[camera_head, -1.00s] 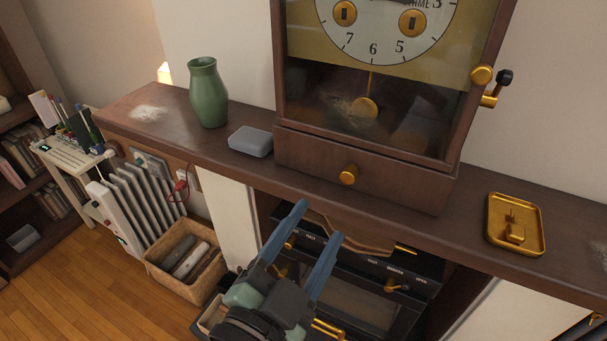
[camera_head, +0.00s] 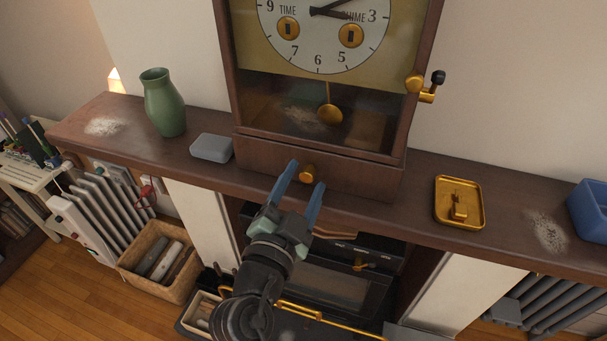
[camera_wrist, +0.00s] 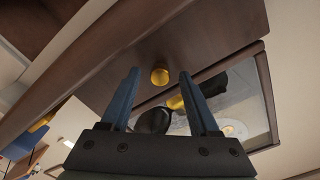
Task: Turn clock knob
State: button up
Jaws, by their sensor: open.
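The wooden clock (camera_head: 320,165) stands on the mantel shelf, with its dial at the top of the head view and a gold pendulum (camera_head: 329,115) behind glass. A round gold knob (camera_head: 308,173) is on the lower drawer front; it also shows in the wrist view (camera_wrist: 159,76). A second gold knob (camera_head: 414,84) with a black-tipped crank (camera_head: 432,90) sits on the right side of the case. My gripper (camera_head: 305,178) is open, its blue fingers pointing at the drawer knob. In the wrist view the knob lies between and beyond the fingertips (camera_wrist: 160,75). Contact is not visible.
A green vase (camera_head: 164,103) and a grey box (camera_head: 211,148) stand left of the clock. A gold tray (camera_head: 459,203) with a gold piece lies to the right, and a blue bin (camera_head: 590,211) further right. A dark stove (camera_head: 335,290) is below the shelf.

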jog(key=shift+w, duration=0.2)
grip_shut()
dwell(0.3)
